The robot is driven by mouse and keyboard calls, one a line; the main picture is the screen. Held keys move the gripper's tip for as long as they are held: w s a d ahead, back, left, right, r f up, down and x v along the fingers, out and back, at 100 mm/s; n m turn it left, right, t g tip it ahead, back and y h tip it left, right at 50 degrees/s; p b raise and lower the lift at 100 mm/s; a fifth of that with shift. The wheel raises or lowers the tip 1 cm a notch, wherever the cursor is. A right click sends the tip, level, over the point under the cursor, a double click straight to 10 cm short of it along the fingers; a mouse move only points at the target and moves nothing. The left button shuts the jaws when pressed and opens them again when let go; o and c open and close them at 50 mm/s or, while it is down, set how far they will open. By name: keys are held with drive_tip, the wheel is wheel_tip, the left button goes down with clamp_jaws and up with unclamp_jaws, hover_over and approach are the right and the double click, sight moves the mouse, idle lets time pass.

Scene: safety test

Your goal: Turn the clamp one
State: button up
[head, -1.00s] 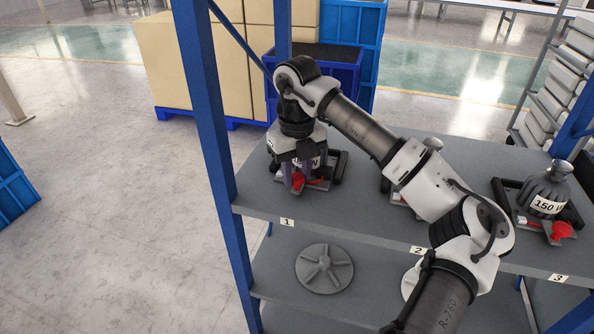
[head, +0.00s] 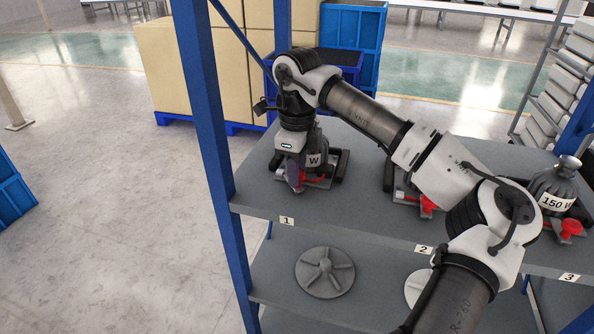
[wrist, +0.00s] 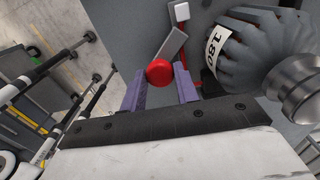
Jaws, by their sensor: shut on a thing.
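Clamp one's red knob (wrist: 159,72) sits at the end of a grey lever (wrist: 171,46) in the wrist view. My gripper (wrist: 160,84) has its two purple fingers on either side of that knob and is shut on it. In the head view my gripper (head: 296,184) is at the front of the left fixture, above label 1 (head: 287,221). A dark ribbed weight (wrist: 238,52) with a white label stands beside the clamp. In the head view my gripper partly hides the weight and the knob.
The grey shelf (head: 350,220) also carries a clamp with a red knob (head: 428,205) at place 2, partly behind my arm, and a 150 weight (head: 556,186) at place 3. A blue post (head: 207,120) stands left of my gripper. Round handwheel-like discs (head: 325,272) lie on the lower shelf.

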drive_tip(key=n, duration=0.4)
drive_tip(key=shift+n, duration=0.3)
drive_tip(key=n, duration=0.4)
drive_tip(key=shift+n, duration=0.4)
drive_tip(key=o, duration=1)
drive_tip(key=shift+c, duration=0.2)
drive_tip(key=shift+r, duration=0.15)
wheel_tip(320, 180, up, 14)
drive_tip(key=shift+b, duration=0.3)
drive_tip(key=shift+f, duration=0.2)
